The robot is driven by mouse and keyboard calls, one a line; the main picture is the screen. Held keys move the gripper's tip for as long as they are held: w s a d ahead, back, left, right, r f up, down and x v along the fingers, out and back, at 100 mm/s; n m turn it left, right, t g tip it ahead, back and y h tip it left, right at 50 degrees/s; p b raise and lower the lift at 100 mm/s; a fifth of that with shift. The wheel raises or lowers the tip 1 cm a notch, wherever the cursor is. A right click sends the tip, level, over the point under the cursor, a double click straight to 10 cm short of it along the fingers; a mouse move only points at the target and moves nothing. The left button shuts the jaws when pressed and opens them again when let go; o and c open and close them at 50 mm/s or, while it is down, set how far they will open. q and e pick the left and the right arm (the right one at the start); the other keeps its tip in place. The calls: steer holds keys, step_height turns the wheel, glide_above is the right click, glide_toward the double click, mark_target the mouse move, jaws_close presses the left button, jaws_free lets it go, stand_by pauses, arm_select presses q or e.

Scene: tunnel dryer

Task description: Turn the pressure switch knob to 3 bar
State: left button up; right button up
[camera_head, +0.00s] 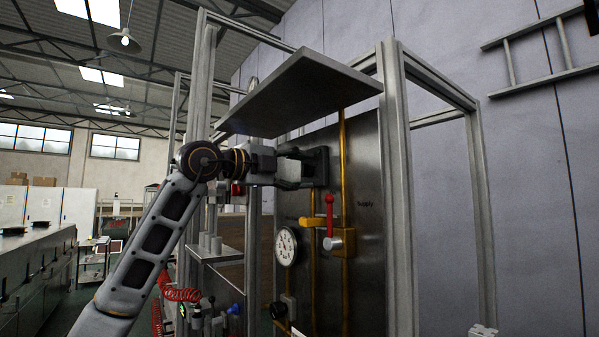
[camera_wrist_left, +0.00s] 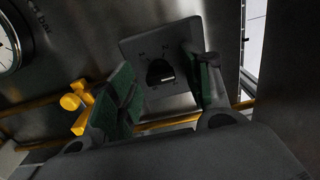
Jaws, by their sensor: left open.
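The pressure switch knob (camera_wrist_left: 160,72) shows in the left wrist view as a dark half-round knob with a pale mark. My left gripper (camera_wrist_left: 164,88) is open, with one green-padded finger on each side of the knob in this view. I cannot tell whether either finger touches it. In the head view my left gripper (camera_head: 300,168) reaches the upper part of the metal panel (camera_head: 365,195), where the knob is hidden. My right gripper is not in view.
A round gauge (camera_head: 286,246), a red-handled valve (camera_head: 330,215) and yellow pipes (camera_head: 345,293) are on the panel below the gripper. A dark flat plate (camera_head: 300,92) overhangs the gripper. A grey frame post (camera_head: 398,200) stands to the right.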

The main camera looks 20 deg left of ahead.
arm_select(q)
steer(key=v, duration=1.1)
steer(key=shift+s+a, duration=0.3)
stand_by(0.4)
